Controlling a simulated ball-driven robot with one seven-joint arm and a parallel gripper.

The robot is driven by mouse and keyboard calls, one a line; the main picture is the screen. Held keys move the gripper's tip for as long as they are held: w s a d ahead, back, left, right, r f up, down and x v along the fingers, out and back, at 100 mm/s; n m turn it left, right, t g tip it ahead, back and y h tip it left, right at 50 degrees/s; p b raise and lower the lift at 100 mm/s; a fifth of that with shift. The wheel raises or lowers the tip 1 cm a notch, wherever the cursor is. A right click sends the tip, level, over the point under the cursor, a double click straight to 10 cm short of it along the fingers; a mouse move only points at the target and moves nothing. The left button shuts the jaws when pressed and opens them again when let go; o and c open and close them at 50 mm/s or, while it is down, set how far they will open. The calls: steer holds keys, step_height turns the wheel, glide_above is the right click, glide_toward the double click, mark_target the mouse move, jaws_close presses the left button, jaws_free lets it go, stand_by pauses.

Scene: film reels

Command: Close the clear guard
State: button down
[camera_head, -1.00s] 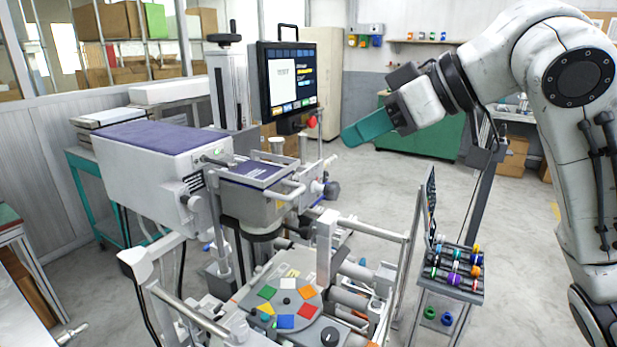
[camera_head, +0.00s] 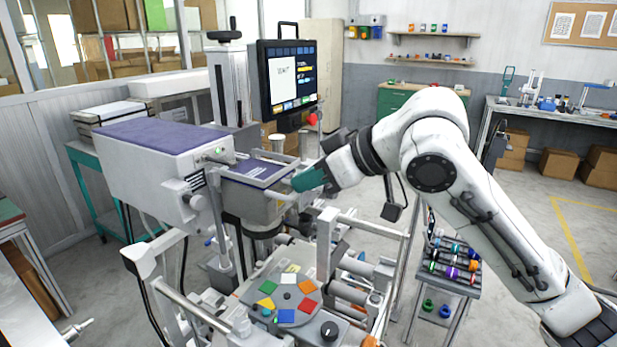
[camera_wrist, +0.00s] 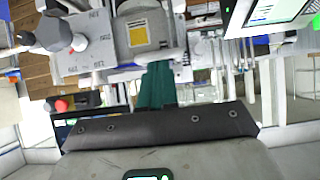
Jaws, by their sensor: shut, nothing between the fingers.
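My gripper (camera_head: 309,181) has teal fingers that are shut and empty. In the head view it is at the right side of the printing machine's grey head block (camera_head: 262,190), by a pale bar handle (camera_head: 284,195). In the wrist view the teal fingers (camera_wrist: 157,86) point at the grey block with a yellow label (camera_wrist: 139,36), close to the pale bar across its edge. I cannot tell whether they touch. The clear guard is hard to make out; pale rails and posts (camera_head: 326,240) stand around the round table (camera_head: 289,291) with coloured squares.
A monitor (camera_head: 288,80) stands behind the head block, with a red knob (camera_head: 312,119) beside it. A small rack (camera_head: 447,268) of coloured reels stands right of the machine, below my arm. Open floor lies further right.

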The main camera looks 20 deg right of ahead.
steer(key=shift+f, duration=0.1)
step_height(320, 180, down, 13)
steer(key=b, duration=0.7)
steer(key=shift+f, duration=0.15)
steer(key=shift+b, duration=0.3)
